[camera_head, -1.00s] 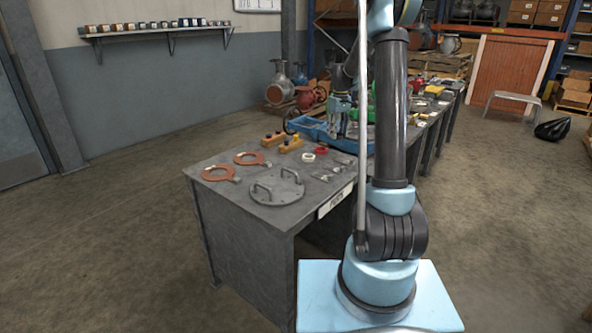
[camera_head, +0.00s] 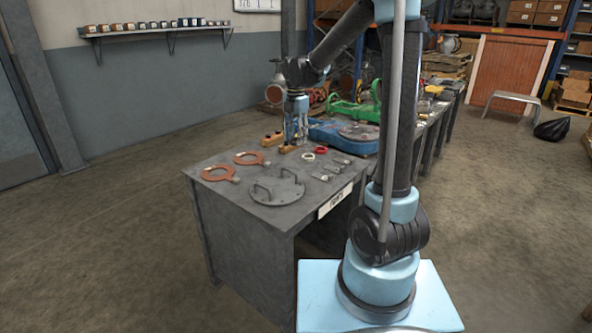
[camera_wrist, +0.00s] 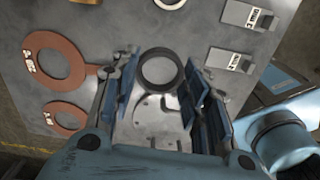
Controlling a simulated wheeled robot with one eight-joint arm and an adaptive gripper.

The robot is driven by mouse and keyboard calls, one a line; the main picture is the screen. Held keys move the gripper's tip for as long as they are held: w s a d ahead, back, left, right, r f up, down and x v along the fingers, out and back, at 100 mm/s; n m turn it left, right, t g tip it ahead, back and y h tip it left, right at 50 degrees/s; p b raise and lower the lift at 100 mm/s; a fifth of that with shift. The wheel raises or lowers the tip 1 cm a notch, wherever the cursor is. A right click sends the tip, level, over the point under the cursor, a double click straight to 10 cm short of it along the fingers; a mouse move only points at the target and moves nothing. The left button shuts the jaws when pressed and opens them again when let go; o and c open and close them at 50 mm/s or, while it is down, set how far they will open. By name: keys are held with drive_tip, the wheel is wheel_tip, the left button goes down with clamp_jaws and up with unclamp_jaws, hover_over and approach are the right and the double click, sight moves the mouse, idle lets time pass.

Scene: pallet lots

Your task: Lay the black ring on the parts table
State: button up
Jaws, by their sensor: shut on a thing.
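My gripper (camera_head: 297,138) is over the far part of the grey parts table (camera_head: 228,197) in the head view. In the wrist view my gripper (camera_wrist: 160,82) is shut on the black ring (camera_wrist: 141,69), which sits between the blue fingertips. The ring appears held above the table, with a grey round plate (camera_wrist: 148,128) showing beyond and below it. In the head view I cannot make out the ring.
The table carries two orange rings (camera_head: 218,173), a handled round plate (camera_head: 277,189), a white ring (camera_head: 308,156), a red ring (camera_head: 321,150), labelled grey parts (camera_head: 331,168) and orange-yellow blocks (camera_head: 286,149). A blue tray (camera_head: 325,130) stands behind. Bare tabletop shows between these things.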

sight(295, 167)
drive_tip(key=shift+n, duration=0.3)
drive_tip(key=shift+s+a+f, duration=0.1)
drive_tip(key=shift+s+f, duration=0.05)
drive_tip(key=shift+f, duration=2.35)
drive_tip(key=shift+s+a+f, duration=0.1)
drive_tip(key=shift+f, duration=2.4)
drive_tip(key=shift+f, duration=0.1)
drive_tip(key=o, duration=1)
drive_tip(key=shift+o, duration=0.2)
